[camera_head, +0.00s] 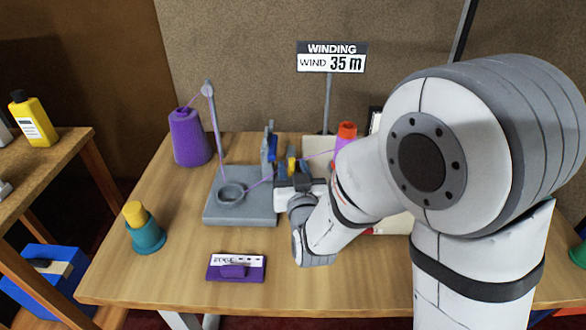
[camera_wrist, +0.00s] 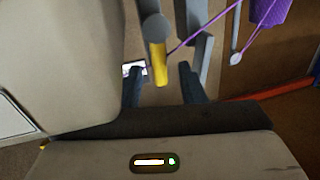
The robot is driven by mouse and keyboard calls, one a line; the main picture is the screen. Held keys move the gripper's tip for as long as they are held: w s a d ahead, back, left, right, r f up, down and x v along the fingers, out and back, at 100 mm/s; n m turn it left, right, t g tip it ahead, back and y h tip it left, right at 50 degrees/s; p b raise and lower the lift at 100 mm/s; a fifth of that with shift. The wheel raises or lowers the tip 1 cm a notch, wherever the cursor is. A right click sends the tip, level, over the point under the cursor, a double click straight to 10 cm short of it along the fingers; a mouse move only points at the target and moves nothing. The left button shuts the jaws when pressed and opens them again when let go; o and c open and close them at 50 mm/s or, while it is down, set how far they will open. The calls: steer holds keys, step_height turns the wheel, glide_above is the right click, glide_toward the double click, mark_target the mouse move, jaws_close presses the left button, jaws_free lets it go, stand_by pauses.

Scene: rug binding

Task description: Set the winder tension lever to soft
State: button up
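The winder has a grey base (camera_head: 262,211) with a ring on it, left of my gripper on the table. A yellow-handled part with a grey round end, likely the tension lever (camera_head: 291,164), shows at my gripper; it also shows in the wrist view (camera_wrist: 158,66). My gripper (camera_wrist: 160,74) is open, with one dark blue finger on each side of the yellow part and visible gaps between. I cannot tell whether any finger touches it. My arm hides much of the winder's right side, and no soft marking is readable.
A purple yarn cone (camera_head: 189,138) stands behind left, its thread running over a tall post (camera_head: 215,125) to the winder. A sign (camera_head: 331,58) reads "WIND 35 m". The front table is mostly clear.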

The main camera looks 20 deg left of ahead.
steer(key=shift+c, duration=0.5)
jaws_close()
steer(key=shift+a, duration=0.1)
steer(key=shift+s+a+f+n+g+h, duration=0.15)
steer(key=shift+a+n, duration=0.3)
steer(key=shift+n, duration=0.75)
steer(key=shift+s+a+n+g+h, duration=0.1)
steer(key=shift+a+n+g+h, duration=0.3)
steer(key=shift+n, duration=0.8)
steer(key=shift+s+a+f+n+g+h, duration=0.15)
steer(key=shift+a+n, duration=0.4)
steer(key=shift+n, duration=0.65)
steer(key=shift+o, duration=0.5)
jaws_free()
